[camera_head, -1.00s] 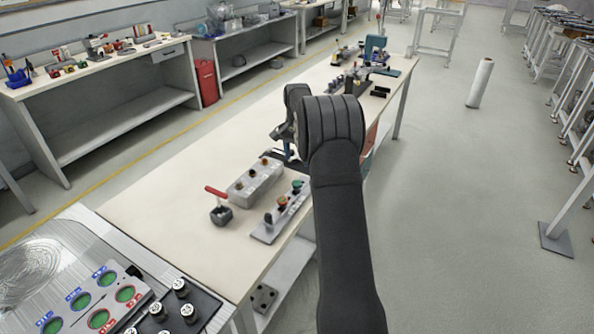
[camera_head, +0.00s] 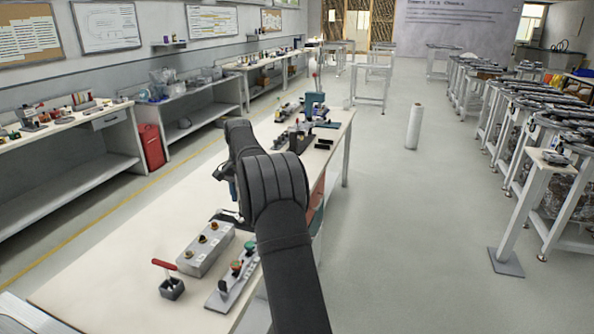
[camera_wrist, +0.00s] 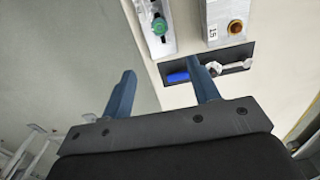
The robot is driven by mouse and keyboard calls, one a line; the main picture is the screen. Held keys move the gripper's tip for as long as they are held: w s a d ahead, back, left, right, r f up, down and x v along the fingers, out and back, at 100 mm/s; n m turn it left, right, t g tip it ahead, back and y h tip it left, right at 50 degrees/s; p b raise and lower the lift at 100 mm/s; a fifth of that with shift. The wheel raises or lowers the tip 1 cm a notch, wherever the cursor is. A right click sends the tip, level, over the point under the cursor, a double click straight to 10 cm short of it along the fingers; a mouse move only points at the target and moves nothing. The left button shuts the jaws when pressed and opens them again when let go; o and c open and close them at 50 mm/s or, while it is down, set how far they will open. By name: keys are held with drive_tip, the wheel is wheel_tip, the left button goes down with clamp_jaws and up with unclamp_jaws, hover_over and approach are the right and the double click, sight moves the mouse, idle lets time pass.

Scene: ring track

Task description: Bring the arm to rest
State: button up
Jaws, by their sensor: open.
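My arm (camera_head: 285,240) reaches forward over the white workbench (camera_head: 120,270) in the head view, bent at a dark ribbed joint. My gripper is mostly hidden behind the arm there. In the wrist view my gripper (camera_wrist: 165,88) shows two blue fingers spread apart, with nothing between them. Beyond the fingers lie the bench top and its edge, with the floor on the left. A dark tray (camera_wrist: 240,55) with a blue-handled item lies close to the right finger in the picture.
A grey box with knobs (camera_head: 205,248), a button plate (camera_head: 233,278) and a red-handled switch (camera_head: 171,286) sit on the near bench. Several devices stand at its far end. A white roll (camera_head: 413,127) stands on open floor to the right, before rows of tables.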

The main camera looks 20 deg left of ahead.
wheel_tip(320, 180, down, 17)
drive_tip(key=shift+f, duration=0.1)
idle(0.4)
